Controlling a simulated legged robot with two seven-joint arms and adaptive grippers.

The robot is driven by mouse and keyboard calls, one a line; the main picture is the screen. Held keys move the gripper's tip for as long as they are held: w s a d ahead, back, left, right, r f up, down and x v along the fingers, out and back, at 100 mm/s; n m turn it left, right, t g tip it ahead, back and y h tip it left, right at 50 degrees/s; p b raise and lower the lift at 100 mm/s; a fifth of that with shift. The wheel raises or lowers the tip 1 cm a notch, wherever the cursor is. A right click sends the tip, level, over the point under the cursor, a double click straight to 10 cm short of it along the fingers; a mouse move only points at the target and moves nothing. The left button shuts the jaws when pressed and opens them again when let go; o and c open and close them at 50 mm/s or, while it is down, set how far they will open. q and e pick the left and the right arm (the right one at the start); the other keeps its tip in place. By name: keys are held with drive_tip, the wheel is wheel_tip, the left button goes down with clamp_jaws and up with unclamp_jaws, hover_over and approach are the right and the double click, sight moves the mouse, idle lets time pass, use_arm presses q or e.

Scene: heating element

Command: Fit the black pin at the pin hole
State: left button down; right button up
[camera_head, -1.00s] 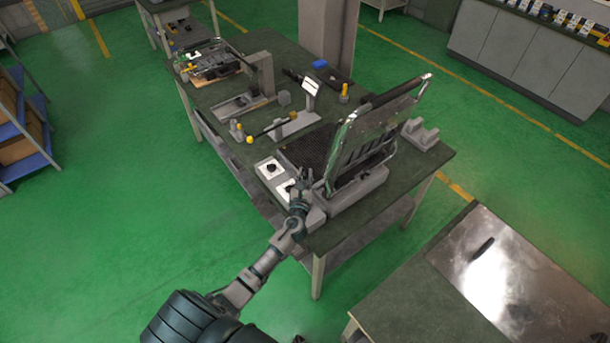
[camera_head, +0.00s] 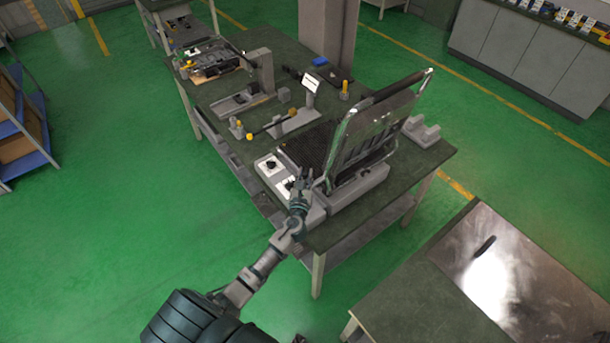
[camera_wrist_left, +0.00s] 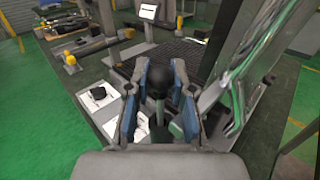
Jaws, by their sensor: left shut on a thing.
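The heating machine on the near end of the green-topped table has a raised metal lid (camera_head: 375,130) over a black ribbed bed (camera_head: 308,146). My left gripper (camera_head: 303,180) is at the machine's front left corner, beside its lid side. In the left wrist view my left gripper (camera_wrist_left: 162,92) is shut on a black round-headed piece (camera_wrist_left: 160,84), seemingly the black pin, standing between the fingertips. Its lower part is greyish. The pin hole cannot be made out. My right gripper is not in view.
Two white plates with black knobs lie along the machine's front edge; one knob (camera_head: 270,165) is clear of my gripper. A grey bracket (camera_head: 421,131) stands behind the lid.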

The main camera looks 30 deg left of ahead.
use_arm(q)
drive_tip(key=shift+f, duration=0.25)
drive_tip(key=c, duration=0.9)
unclamp_jaws()
drive_tip(key=shift+s, duration=0.1)
drive_tip(key=shift+f, duration=0.1)
drive_tip(key=v, duration=1.2)
